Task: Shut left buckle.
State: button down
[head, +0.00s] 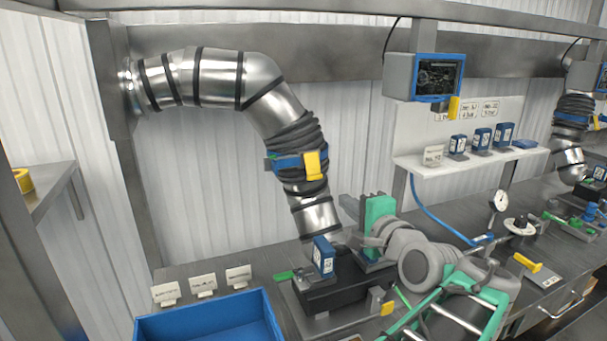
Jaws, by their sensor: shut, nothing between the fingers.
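A ribbed dark sleeve (300,140) joins the left metal pipe. A blue strap (287,162) goes around it, with a yellow buckle (314,165) at its right front. A small dark piece with some green shows at the strap's left end (271,162). The picture is too small to tell how the buckle's lever sits.
A blue-labelled box (324,256) stands on a black unit (330,290) under the pipe. A blue bin (210,320) and several white label cards (203,283) are at lower left. Another pipe with a strap (572,118) is at far right.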

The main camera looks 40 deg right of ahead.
aim_at(315, 179)
jog(key=p+x, duration=0.3)
jog(key=x, duration=1)
jog(key=shift+w+d+r, duration=0.1)
jog(key=shift+w+d, duration=0.05)
jog(key=shift+w, duration=0.15)
jog(key=shift+w+d, duration=0.1)
jog(key=shift+w, duration=0.15)
jog(key=shift+w+d+f, duration=0.1)
jog(key=shift+w+f, duration=0.25)
jog(key=shift+w, duration=0.05)
